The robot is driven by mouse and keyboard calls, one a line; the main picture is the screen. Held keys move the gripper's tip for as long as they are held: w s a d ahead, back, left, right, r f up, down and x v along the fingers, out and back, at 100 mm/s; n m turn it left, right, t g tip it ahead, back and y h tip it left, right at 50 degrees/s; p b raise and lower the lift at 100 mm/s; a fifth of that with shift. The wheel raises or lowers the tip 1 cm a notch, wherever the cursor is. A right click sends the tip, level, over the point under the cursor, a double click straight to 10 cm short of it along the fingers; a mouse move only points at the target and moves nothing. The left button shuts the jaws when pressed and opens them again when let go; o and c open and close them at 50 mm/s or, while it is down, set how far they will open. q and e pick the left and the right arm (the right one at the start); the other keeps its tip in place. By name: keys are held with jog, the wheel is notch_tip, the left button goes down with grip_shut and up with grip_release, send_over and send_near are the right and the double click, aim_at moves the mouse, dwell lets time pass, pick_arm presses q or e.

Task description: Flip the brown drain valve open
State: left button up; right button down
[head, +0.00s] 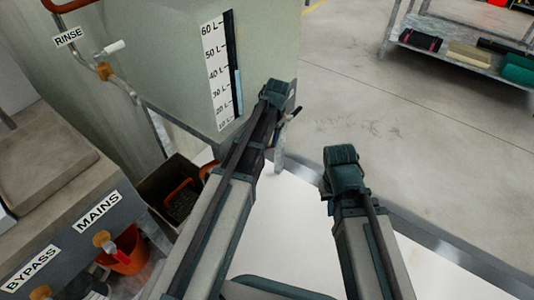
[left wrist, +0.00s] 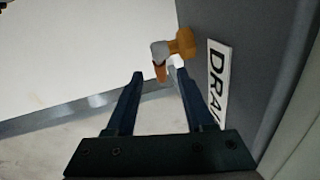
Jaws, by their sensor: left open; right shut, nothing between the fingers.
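The brown drain valve (left wrist: 182,43) sticks out of a grey wall in the left wrist view, beside a white label (left wrist: 217,82) with the letters DRA visible. It has a grey metal fitting and a short brown handle end pointing down in the picture. My left gripper (left wrist: 155,75) is open, and the handle end shows between its fingertips. I cannot tell how deep it sits or whether a finger touches it. In the head view my left arm reaches the tank's (head: 165,65) lower right corner and hides the valve. My right gripper (head: 342,165) is shut and empty.
A white surface (head: 290,215) lies below both arms. RINSE (head: 69,38), MAINS (head: 98,212) and BYPASS (head: 31,268) labels mark other valves on the left. A dark bin (head: 165,195) stands below the tank. A metal shelf (head: 460,55) stands far right, with open floor before it.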

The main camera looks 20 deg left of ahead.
pick_arm(q)
jog(key=f+b, duration=0.1)
jog(key=f, duration=0.1)
jog(key=f+b, duration=0.1)
jog(key=b, duration=0.1)
jog(key=f+b, duration=0.1)
jog(key=f, duration=0.1)
jog(key=shift+w+a+f, duration=0.2)
jog(key=shift+a+f, duration=0.1)
jog(key=shift+a, duration=0.1)
jog(key=shift+r, duration=0.1)
jog(key=shift+c, duration=0.2)
grip_shut()
dwell(0.7)
